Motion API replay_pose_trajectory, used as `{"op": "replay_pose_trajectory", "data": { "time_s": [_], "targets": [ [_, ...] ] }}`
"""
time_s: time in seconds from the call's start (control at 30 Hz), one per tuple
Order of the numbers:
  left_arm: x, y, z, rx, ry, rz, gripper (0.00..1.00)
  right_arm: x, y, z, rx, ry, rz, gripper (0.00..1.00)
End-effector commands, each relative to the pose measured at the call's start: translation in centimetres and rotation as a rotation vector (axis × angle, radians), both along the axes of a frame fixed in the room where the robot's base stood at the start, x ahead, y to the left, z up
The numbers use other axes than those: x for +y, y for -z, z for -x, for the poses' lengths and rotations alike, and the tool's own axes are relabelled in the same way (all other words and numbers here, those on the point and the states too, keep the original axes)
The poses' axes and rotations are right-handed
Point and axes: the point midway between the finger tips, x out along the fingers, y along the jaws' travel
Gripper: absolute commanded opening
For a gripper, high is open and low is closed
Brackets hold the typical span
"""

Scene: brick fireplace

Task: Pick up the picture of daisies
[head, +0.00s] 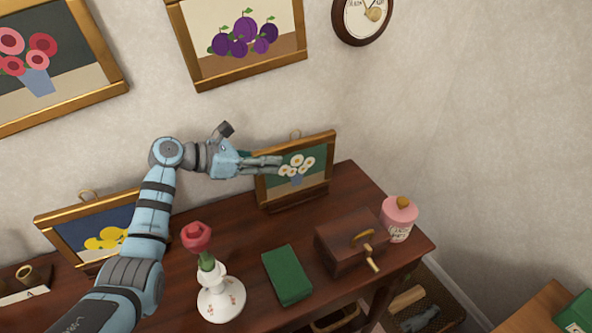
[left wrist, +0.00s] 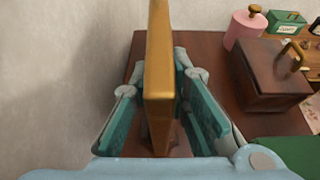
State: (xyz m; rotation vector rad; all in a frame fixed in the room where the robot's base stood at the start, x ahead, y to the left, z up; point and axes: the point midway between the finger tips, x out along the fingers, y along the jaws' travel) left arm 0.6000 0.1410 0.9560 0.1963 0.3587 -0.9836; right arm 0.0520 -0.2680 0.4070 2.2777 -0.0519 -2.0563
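The picture of daisies (head: 312,183), white flowers on dark green in a gold frame, stands upright on a small wooden stand (head: 295,199) on the dark wood cabinet. My left gripper (head: 280,164) reaches in from the left at the picture's upper left side. In the left wrist view, the gold frame (left wrist: 159,80) shows edge-on between the two fingers of my gripper (left wrist: 161,85), one on each side. The fingers look open, with gaps beside the frame; contact at the far tips is unclear. My right gripper is out of view.
A lemon picture (head: 70,229) is partly behind my left arm. The wall is behind.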

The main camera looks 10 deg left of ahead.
Motion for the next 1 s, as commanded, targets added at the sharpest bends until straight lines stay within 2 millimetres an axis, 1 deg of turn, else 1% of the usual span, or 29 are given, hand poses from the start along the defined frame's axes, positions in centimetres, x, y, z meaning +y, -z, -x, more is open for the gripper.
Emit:
{"op": "replay_pose_trajectory", "data": {
  "time_s": [0.3,0.37,0.47,0.57,0.67,0.77,0.8,0.9,1.0],
  "targets": [
    [0.1,-0.1,0.0,-0.001,-0.002,0.0,0.0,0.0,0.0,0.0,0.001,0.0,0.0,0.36],
    [0.1,-0.4,0.0,-0.002,-0.001,0.0,0.0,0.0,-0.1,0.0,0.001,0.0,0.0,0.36],
    [0.1,-1.5,0.0,-0.003,-0.001,0.001,0.0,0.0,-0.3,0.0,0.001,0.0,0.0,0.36],
    [0.1,-3.4,0.0,-0.006,-0.001,0.0,0.0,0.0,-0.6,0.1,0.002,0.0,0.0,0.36],
    [0.1,-6.3,0.0,-0.007,-0.002,0.0,0.0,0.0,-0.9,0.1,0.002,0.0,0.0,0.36],
    [0.1,-9.9,0.0,-0.009,-0.001,0.0,0.0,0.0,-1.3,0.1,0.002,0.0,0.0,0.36],
    [0.1,-11.5,0.0,-0.009,-0.001,0.0,0.0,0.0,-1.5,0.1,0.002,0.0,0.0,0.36],
    [0.1,-15.1,0.0,-0.006,-0.001,0.001,0.0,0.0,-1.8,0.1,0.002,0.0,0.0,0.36],
    [0.1,-17.7,0.0,-0.003,-0.001,0.001,0.0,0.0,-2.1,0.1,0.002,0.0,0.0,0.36]
  ]
}}
